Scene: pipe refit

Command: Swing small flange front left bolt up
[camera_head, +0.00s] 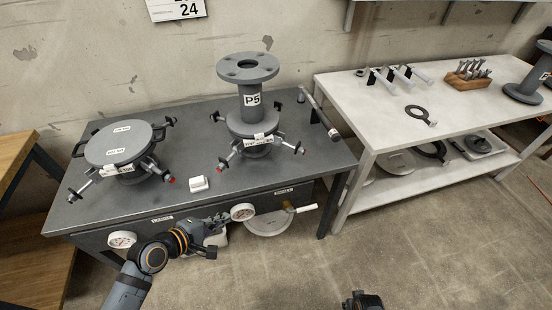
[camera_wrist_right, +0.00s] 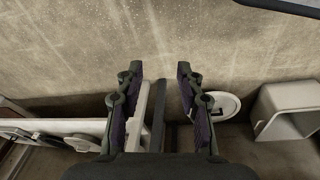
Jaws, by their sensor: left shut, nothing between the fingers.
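The small flange (camera_head: 252,128) stands on the dark bench, carrying the upright pipe marked P5 (camera_head: 251,101). My left gripper (camera_head: 218,236) is shut and empty, in front of the bench's front edge, below and apart from the front left bolt. My right gripper shows only in part at the bottom of the head view (camera_head: 362,300). In the right wrist view (camera_wrist_right: 158,82) its fingers are spread with nothing between them.
The large capped flange (camera_head: 120,145) with splayed bolts stands at the bench's left. A white block (camera_head: 198,184) lies between the flanges. A torque-wrench-like tool (camera_head: 323,115) lies at right. A light table (camera_head: 390,132) holds tools and a ring.

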